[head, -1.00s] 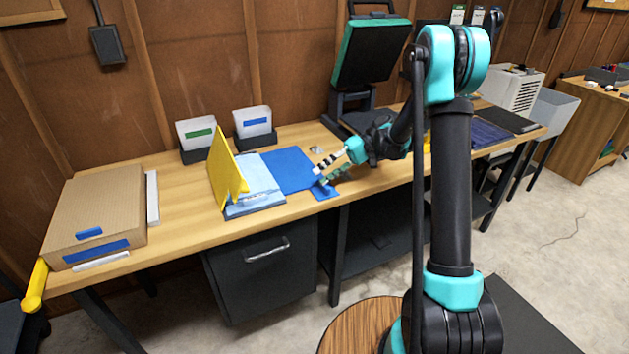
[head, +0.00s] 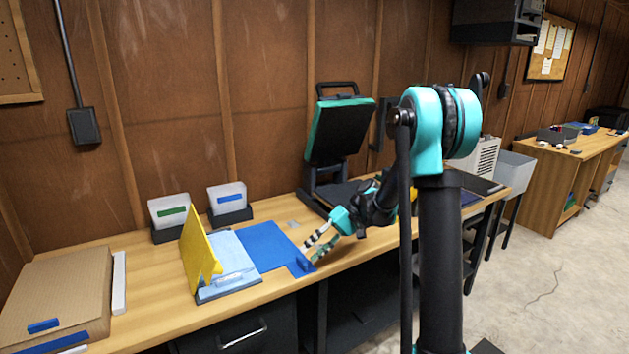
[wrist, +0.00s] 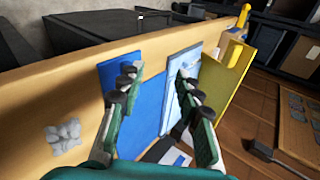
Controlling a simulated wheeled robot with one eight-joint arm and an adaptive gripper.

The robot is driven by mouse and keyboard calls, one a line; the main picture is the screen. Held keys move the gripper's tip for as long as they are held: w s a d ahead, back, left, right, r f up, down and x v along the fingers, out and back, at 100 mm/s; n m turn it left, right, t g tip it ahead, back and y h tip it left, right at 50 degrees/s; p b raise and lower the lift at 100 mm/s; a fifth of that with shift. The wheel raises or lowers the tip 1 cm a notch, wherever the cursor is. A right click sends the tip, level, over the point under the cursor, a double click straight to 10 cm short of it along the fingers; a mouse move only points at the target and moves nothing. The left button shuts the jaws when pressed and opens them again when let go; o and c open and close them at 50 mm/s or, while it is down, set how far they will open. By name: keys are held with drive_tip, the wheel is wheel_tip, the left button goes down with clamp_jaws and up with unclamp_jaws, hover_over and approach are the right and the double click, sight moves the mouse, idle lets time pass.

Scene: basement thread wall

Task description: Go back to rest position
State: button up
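My gripper (head: 311,250) hangs at the front edge of the wooden workbench (head: 150,325), close to the right end of a blue mat (head: 266,245). In the wrist view my gripper (wrist: 157,74) has its two fingers spread apart with nothing between them. The blue mat (wrist: 147,98) and a light blue folder or pad (wrist: 180,75) lie beyond the fingers. Whether a fingertip touches the mat cannot be told.
A yellow upright panel (head: 195,250) stands by the light blue pad. A cardboard box (head: 55,300) sits at the left, two card holders (head: 170,213) at the back. A teal-and-black press (head: 337,130) stands behind my arm. Open floor (head: 560,270) lies at the right.

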drive_tip(key=s+d+f+m+t+h, duration=0.1)
drive_tip(key=s+d+f+t+h, duration=0.1)
drive_tip(key=s+d, duration=0.4)
drive_tip(key=s+d+f+m+t+h, duration=0.2)
drive_tip(key=s+d+t+h, duration=0.1)
drive_tip(key=s+d, duration=0.4)
drive_tip(key=s+d+f+m+t+h, duration=0.1)
drive_tip(key=s+d+f+t+h, duration=0.1)
drive_tip(key=s+d, duration=0.5)
drive_tip(key=t+h, duration=0.1)
drive_tip(key=h, duration=0.1)
drive_tip(key=shift+s+f+h, duration=0.2)
drive_tip(key=shift+f+h, duration=0.05)
drive_tip(key=shift+h, duration=0.05)
